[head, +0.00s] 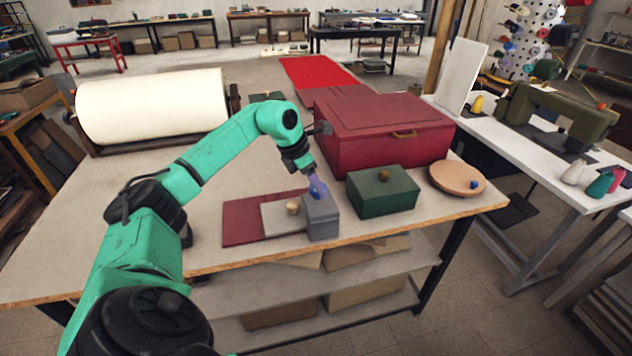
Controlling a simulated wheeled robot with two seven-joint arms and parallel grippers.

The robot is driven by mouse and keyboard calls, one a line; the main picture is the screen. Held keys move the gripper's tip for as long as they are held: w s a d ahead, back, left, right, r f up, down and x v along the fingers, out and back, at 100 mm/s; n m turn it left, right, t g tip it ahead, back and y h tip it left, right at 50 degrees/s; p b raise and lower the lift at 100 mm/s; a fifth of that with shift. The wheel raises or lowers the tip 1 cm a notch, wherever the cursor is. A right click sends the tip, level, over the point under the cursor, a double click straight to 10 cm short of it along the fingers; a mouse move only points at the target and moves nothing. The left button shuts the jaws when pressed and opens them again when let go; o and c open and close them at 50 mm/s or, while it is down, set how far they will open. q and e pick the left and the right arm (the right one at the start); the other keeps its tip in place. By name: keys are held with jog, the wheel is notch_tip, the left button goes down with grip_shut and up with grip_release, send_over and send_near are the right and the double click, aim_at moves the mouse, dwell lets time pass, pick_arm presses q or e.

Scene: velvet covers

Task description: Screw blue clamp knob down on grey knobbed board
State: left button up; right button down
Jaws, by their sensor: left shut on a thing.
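The grey knobbed board (275,222) lies flat on a dark red sheet (240,222) near the table's front edge. A small tan knob (292,208) stands on the board. A grey block (322,222) stands at the board's right end. The blue clamp knob (317,190) is above the top of this block. My left gripper (313,180) points down from above and is shut on the blue knob. Whether the knob touches the block I cannot tell. My right gripper does not show.
A green box (383,196) with a brown knob stands close to the right of the block. Behind it is a large red chest (385,135). A round wooden board (457,178) lies at the right, and a cream roll (152,107) at the back left. The table's left front is clear.

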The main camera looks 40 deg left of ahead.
pick_arm(q)
jog(key=shift+w+a+r+m+g+h+p, duration=0.15)
jog(key=shift+m+h+p, duration=0.2)
jog(key=shift+m, duration=0.65)
jog(key=shift+s+d+f+m+g+h+p, duration=0.15)
jog(key=shift+m+h+p, duration=0.2)
jog(key=shift+m, duration=0.65)
jog(key=shift+w+a+r, duration=0.1)
jog(key=o, duration=1.3)
jog(key=shift+o, duration=0.2)
jog(key=b+v, duration=0.1)
jog(key=v, duration=1.3)
jog(key=shift+r, duration=0.25)
